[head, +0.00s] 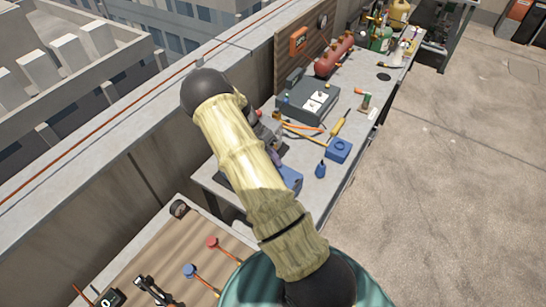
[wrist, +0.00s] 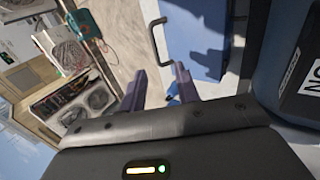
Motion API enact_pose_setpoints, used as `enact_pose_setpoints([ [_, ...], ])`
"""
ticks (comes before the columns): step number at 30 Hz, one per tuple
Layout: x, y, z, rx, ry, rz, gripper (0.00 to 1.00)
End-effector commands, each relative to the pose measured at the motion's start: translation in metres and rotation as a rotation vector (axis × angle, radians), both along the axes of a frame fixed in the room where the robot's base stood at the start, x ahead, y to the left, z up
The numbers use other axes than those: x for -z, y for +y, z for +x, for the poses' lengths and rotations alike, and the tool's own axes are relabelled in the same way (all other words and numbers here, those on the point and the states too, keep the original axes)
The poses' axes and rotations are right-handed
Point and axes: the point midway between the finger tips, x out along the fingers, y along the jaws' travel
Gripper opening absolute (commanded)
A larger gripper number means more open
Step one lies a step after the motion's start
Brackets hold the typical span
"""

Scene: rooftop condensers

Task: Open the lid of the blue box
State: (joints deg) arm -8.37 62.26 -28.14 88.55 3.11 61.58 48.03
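A blue box (wrist: 195,35) with a flat face and a black bar handle (wrist: 157,40) shows at the top of the wrist view. My gripper (wrist: 159,68) has its two purple fingers apart with nothing held between them. The handle lies beyond the fingertips, and I see no contact. In the head view, part of a blue box (head: 291,179) shows on the grey bench beside my arm. My arm hides the rest of it and most of my gripper. I cannot tell from these views how far the lid is raised.
The bench (head: 345,180) also carries a small blue block (head: 338,150), a grey case (head: 307,101), a red cylinder (head: 334,56) and hand tools. A dark blue labelled body (wrist: 295,75) is close at right. The floor (head: 455,170) is clear.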

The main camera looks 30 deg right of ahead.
Motion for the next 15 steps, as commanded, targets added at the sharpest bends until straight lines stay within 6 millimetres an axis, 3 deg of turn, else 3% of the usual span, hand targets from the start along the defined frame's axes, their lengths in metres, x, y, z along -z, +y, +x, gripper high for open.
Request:
enact_pose_setpoints([
  [8,-0.003,0.001,0.004,0.0,-0.002,0.0,0.32],
  [15,-0.029,0.011,0.023,-0.002,-0.006,-0.001,0.32],
])
